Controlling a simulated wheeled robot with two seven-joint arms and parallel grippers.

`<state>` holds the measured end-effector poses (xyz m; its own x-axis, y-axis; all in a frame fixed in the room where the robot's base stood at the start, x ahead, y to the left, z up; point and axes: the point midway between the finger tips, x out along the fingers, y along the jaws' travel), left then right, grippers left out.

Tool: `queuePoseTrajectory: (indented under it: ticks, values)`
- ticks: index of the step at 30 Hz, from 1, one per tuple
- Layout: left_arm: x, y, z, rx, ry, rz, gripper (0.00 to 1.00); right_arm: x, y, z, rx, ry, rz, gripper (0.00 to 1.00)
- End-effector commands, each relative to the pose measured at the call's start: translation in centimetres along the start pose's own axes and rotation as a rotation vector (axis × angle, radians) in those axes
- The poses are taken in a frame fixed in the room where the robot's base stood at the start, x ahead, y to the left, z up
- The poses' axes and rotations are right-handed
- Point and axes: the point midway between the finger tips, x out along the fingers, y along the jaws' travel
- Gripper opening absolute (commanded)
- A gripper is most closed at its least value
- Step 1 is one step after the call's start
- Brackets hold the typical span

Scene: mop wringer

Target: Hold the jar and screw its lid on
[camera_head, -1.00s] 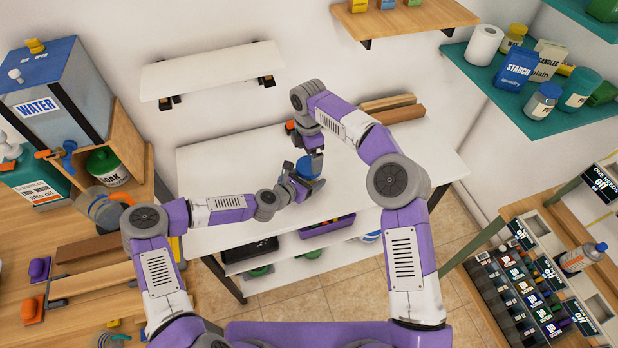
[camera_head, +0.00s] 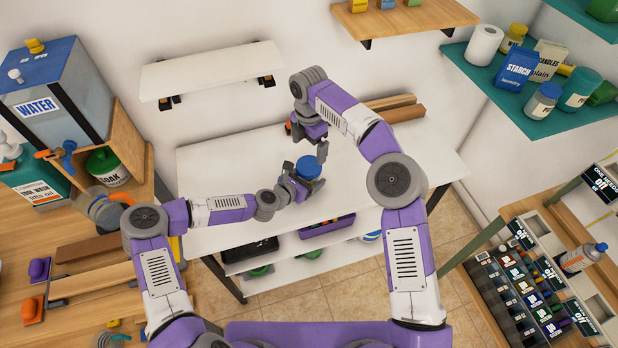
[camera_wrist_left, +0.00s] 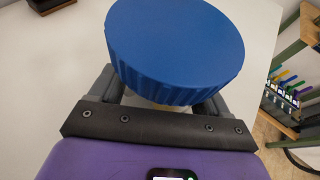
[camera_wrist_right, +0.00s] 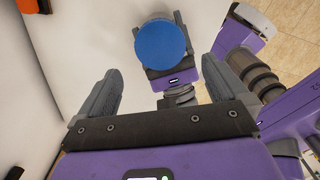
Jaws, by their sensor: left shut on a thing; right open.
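The jar's wide blue lid (camera_head: 308,167) is above the white table, at the tip of my left arm. It fills the top of the left wrist view (camera_wrist_left: 178,45) and shows as a blue disc in the right wrist view (camera_wrist_right: 160,42). My left gripper (camera_head: 300,184) is shut on the jar just below the lid. The jar's body is almost wholly hidden by the lid and fingers. I cannot tell how tightly the lid sits. My right gripper (camera_head: 316,142) is open and empty, apart from the lid, its fingers spread either side of it in the right wrist view (camera_wrist_right: 160,68).
The white table (camera_head: 225,165) is largely clear around the jar. Wooden bars (camera_head: 400,110) lie at its back right. A white wall shelf (camera_head: 212,70) hangs behind. A water tank (camera_head: 60,90) stands at left, and a teal shelf with containers (camera_head: 520,95) at right.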

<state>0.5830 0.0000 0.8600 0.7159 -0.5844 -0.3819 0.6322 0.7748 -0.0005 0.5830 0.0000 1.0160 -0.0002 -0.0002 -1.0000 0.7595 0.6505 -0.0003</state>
Motion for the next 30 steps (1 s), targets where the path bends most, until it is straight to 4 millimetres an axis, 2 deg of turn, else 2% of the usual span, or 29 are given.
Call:
queuePoseTrajectory:
  ticks: [5, 12, 18, 30]
  values:
    - [0.0, 0.0, 0.1, 0.000, -0.001, 0.000, 0.00, 1.4, 0.0, 0.0, 0.000, 0.001, -0.003, 1.00]
    - [0.0, 0.0, 0.0, 0.000, -0.001, 0.000, 0.00, 5.2, -0.1, 0.0, 0.001, 0.002, -0.003, 1.00]
    - [0.0, 0.0, 0.0, 0.000, -0.001, 0.000, 0.00, 7.4, 0.0, 0.0, 0.001, 0.002, -0.001, 1.00]
    - [0.0, 0.0, 0.0, 0.000, -0.001, 0.000, 0.00, 8.0, 0.0, 0.0, 0.001, 0.000, 0.000, 1.00]
